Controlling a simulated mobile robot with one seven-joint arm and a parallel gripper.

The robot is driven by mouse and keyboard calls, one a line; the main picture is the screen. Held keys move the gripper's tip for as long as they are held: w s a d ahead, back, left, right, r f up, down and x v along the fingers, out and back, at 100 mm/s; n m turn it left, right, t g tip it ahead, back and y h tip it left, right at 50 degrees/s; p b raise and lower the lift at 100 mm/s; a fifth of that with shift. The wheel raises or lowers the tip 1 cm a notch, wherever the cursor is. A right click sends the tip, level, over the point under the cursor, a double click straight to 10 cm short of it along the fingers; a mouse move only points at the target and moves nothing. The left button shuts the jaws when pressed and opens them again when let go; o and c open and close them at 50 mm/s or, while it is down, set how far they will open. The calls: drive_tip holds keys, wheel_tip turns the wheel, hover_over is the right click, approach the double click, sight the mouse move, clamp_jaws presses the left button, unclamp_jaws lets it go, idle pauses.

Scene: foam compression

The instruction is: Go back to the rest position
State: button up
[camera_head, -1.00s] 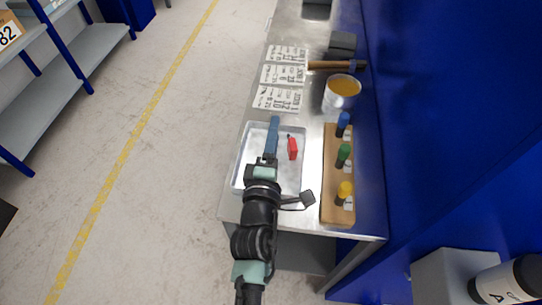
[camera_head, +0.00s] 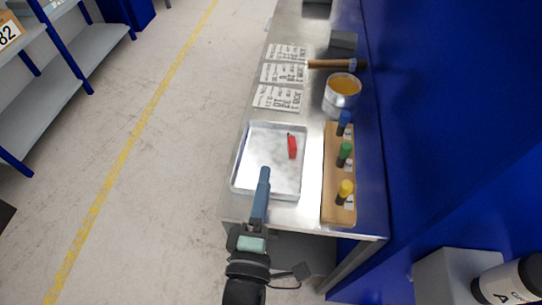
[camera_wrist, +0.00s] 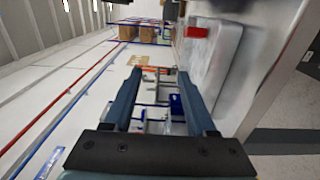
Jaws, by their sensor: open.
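My gripper (camera_head: 262,197) is near the front edge of the steel table, with its blue fingers reaching over the near edge of the tray. In the wrist view my gripper (camera_wrist: 158,85) has its two fingers spread apart with nothing between them. A red block (camera_head: 292,147) with a small dark part at its top lies in the shallow metal tray (camera_head: 236,172). The red block also shows in the wrist view (camera_wrist: 197,32), apart from the fingers.
A wooden rack (camera_head: 338,207) holds blue, green and yellow-capped bottles right of the tray. Behind are a pot (camera_head: 342,92) with yellowish contents, a hammer (camera_head: 335,64) and printed sheets (camera_head: 278,97). A blue wall (camera_head: 440,130) borders the right. Floor at left is open.

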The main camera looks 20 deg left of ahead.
drive_tip(key=shift+s, duration=0.15)
idle(0.3)
drive_tip(key=w+d+r+m+t+h+p, duration=0.1)
drive_tip(key=w+d+r+m+t+p, duration=0.2)
drive_tip(key=r, duration=0.7)
drive_tip(key=w+d+r+m+h, duration=0.2)
drive_tip(key=w+r+m, duration=0.15)
drive_tip(key=r, duration=0.65)
drive_tip(key=w+d+r+m+t+h+p, duration=0.1)
drive_tip(key=w+d+r+m+t+p, duration=0.15)
drive_tip(key=r+m, duration=0.45)
drive_tip(key=s+d+r+m+t+p, duration=0.1)
drive_tip(key=s+d+r+m+t, duration=0.1)
drive_tip(key=r, duration=1.4)
drive_tip(key=s+d+r+m+t+h+p, duration=0.1)
drive_tip(key=s+d+r+m, duration=0.3)
drive_tip(key=r, duration=1.2)
drive_tip(key=shift+s+m+t+p, duration=0.6)
drive_tip(key=shift+s+m+t, duration=0.2)
drive_tip(key=shift+s, duration=0.35)
